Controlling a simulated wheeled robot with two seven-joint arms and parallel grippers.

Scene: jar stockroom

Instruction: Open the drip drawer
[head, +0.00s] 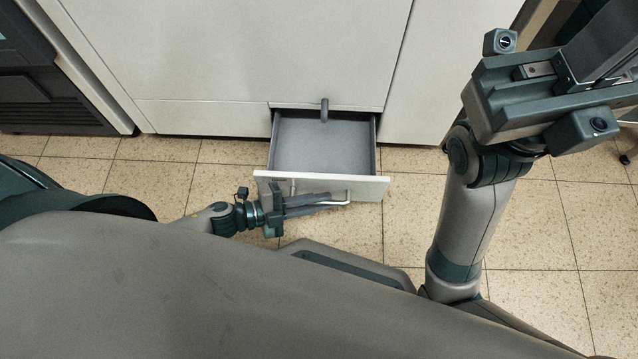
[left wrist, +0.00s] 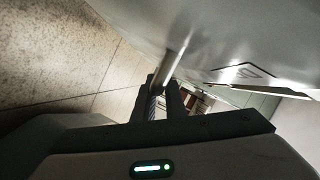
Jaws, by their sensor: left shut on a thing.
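The drip drawer (head: 322,186) is pulled out of the bottom of a white cabinet in the head view. Its grey inside shows and looks empty. A metal bar handle (head: 340,203) runs along its front panel. My left gripper (head: 318,205) is at the handle, in front of the panel, and is shut on it. In the left wrist view the fingers (left wrist: 165,98) are around the handle bar (left wrist: 172,66), next to the drawer's front panel (left wrist: 235,50). My right arm is raised at the right of the head view; its fingertips do not show.
The white cabinet (head: 240,60) rises behind the drawer, with a small hook-like grey part (head: 324,110) above the opening. A dark unit (head: 50,100) stands at the far left. The tiled floor (head: 400,225) around the drawer is clear.

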